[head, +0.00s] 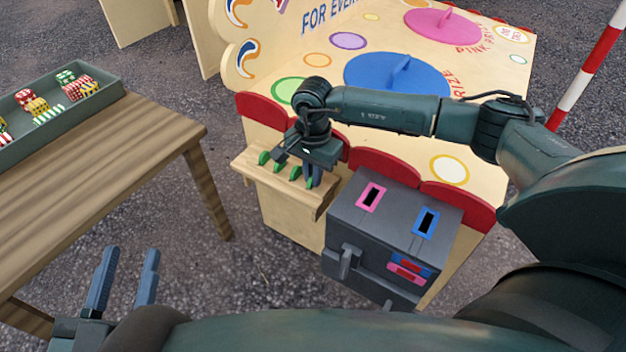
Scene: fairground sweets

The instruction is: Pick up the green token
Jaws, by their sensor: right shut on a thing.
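Several green tokens (279,168) stand on edge in a row on a wooden ledge (308,205) at the front of the stall. My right gripper (311,180) points down at the right end of that row. It is shut on the green token at that end, whose edge shows only slightly between the fingers. I cannot tell whether this token still touches the ledge. My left gripper (128,265) is at the lower left, open and empty, with its two fingers well apart above the ground.
A dark grey box (395,225) with a pink slot and a blue slot sits right of the ledge. A wooden table (120,160) at left holds a green tray (60,125) of sweets. The stall top (450,95) carries blue and pink lids. A red-white pole (585,80) stands at right.

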